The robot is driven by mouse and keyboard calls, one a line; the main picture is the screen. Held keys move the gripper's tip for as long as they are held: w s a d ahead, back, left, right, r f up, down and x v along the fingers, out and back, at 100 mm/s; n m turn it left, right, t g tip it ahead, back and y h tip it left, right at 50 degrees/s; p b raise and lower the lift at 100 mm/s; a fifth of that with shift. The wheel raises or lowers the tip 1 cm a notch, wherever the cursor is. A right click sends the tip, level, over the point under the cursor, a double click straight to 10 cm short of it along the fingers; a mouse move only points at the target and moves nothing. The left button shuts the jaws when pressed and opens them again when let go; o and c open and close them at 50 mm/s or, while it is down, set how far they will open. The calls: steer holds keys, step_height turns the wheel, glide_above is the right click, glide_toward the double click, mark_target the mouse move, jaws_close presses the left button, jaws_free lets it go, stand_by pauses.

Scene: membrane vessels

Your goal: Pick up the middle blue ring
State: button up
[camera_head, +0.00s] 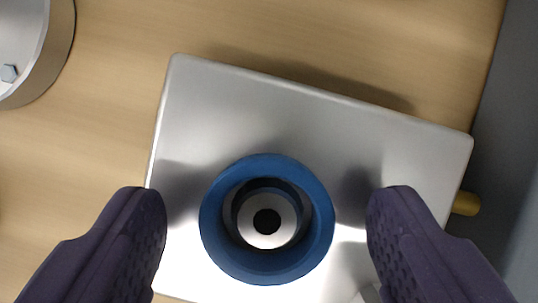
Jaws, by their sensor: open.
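A blue ring (267,270) is in the lower middle of the head camera view, over a silver metal block (300,130). Inside the ring I see a dark inner wall and a pale metal disc (248,223) with a black centre hole. My gripper (267,220) is open, with one dark purple finger left of the ring and one right of it. Neither finger appears to touch the ring. How high the fingers are relative to the ring is hard to tell. Only this one blue ring is in view.
The block rests on a light wooden surface (120,110). A round metal flange (45,60) with a bolt is at the upper left. A grey wall or panel (515,130) runs along the right edge. A yellow-brown peg (466,203) shows beside the block's right side.

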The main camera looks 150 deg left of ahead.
steer(key=c, duration=1.1)
steer(key=shift+r, duration=0.1)
step_height(320, 180, up, 14)
steer(key=p, duration=0.8)
